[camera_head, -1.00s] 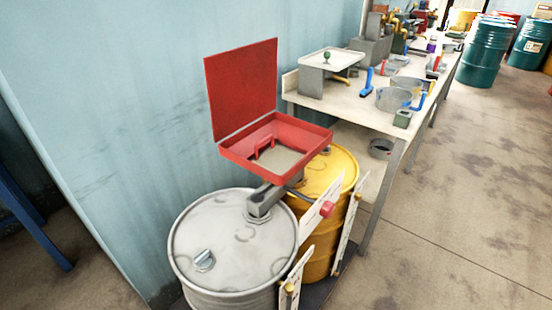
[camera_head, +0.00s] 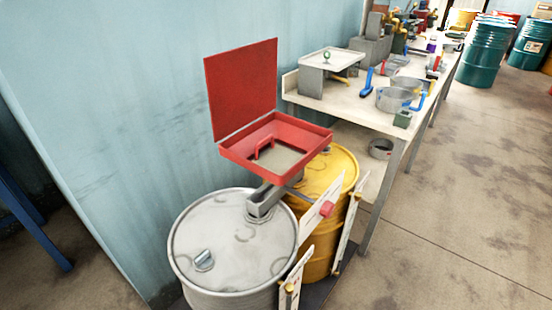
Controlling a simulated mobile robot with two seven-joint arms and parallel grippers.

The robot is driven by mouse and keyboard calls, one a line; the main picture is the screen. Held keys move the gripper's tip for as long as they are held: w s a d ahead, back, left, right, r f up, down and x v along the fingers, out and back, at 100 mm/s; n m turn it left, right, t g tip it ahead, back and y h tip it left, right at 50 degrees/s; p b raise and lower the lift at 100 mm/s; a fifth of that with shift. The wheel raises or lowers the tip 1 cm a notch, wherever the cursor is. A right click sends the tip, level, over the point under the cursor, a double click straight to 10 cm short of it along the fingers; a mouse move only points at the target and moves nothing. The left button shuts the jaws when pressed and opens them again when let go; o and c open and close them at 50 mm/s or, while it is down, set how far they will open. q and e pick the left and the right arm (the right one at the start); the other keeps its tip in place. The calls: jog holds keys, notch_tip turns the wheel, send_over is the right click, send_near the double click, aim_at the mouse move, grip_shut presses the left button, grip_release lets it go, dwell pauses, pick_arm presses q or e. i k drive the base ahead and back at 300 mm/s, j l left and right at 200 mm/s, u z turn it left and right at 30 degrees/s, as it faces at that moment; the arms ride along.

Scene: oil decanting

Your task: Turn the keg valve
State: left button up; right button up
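A white keg (camera_head: 225,262) stands at the lower middle of the head view, with a yellow keg (camera_head: 325,180) behind it to the right. A grey fitting (camera_head: 262,203) rises from the white keg's top under an open red box (camera_head: 226,152). A small brass-coloured part (camera_head: 289,287) sits low at the white keg's right side, and another (camera_head: 337,273) low by the yellow keg. I cannot tell which part is the valve. Neither gripper is in view.
A long workbench (camera_head: 340,108) with tools and containers runs along the wall toward the back right. Blue-green drums (camera_head: 486,52) stand far right. The floor (camera_head: 450,220) right of the kegs is clear. A blue post (camera_head: 35,225) stands at left.

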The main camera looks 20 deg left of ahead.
aim_at(327, 209)
jog(key=l+u, duration=0.2)
jog(key=u, duration=0.2)
jog(key=l+u, duration=0.45)
jog(key=u, duration=0.3)
jog(key=k+l+u, duration=0.1)
jog(key=u, duration=0.25)
